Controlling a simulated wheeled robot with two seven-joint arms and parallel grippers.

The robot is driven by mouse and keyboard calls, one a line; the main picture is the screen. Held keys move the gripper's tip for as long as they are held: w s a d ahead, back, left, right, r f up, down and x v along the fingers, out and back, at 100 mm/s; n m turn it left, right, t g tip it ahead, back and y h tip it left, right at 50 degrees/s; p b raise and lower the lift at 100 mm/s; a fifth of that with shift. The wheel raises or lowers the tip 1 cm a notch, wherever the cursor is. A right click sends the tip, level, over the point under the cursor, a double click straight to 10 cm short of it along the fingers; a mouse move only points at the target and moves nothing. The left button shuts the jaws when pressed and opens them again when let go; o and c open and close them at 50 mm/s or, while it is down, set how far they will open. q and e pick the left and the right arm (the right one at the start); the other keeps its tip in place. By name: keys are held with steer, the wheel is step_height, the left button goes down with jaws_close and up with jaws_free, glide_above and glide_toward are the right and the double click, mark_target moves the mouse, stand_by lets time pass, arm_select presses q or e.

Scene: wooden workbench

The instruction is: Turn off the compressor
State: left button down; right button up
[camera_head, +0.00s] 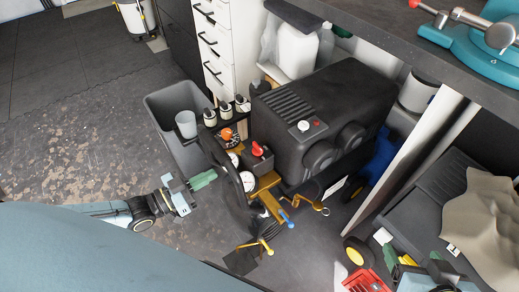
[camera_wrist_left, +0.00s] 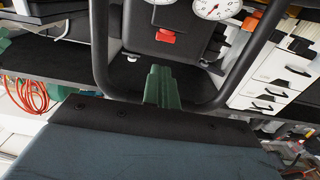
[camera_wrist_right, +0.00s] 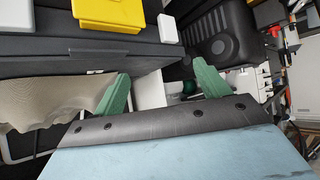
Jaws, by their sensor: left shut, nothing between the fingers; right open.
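The black compressor (camera_head: 335,115) stands on the floor under the workbench. Its red switch knob (camera_head: 258,148) sits on a small black box at its front, beside white-faced gauges (camera_head: 247,181). My left gripper (camera_head: 207,178) is shut and empty, to the left of the switch box, near the black tube handle. In the left wrist view, the green fingertips (camera_wrist_left: 163,88) point toward the red knob (camera_wrist_left: 166,37), apart from it, with the handle (camera_wrist_left: 212,98) framing them. My right gripper (camera_wrist_right: 164,88) is open and empty at the lower right of the head view, away from the switch.
A grey bin (camera_head: 180,103) with a cup stands left of the compressor. Small bottles (camera_head: 226,110) stand behind the switch. A beige cloth (camera_head: 485,220) and a red crate (camera_head: 368,282) lie at right. The bench top (camera_head: 385,30) overhangs. Floor at left is clear.

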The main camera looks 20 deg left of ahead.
arm_select(q)
steer(key=b, duration=0.2)
glide_toward(259, 150)
steer(key=b+x, duration=0.2)
steer(key=x, duration=0.3)
steer(key=shift+a+f+b, duration=0.1)
steer(key=shift+f+b, duration=0.05)
steer(key=shift+b, duration=0.15)
steer(key=shift+b+x, duration=0.4)
steer(key=shift+x, duration=0.55)
arm_select(e)
steer(key=w+a+r+t+y, duration=0.1)
steer(key=a+r+t+y, duration=0.1)
steer(key=r+t, duration=0.4)
steer(key=w+a+r+t+y, duration=0.1)
steer(key=a+r+t+y, duration=0.1)
steer(key=r+t, duration=0.5)
steer(key=shift+r+n, duration=0.3)
steer(key=shift+r, duration=1.95)
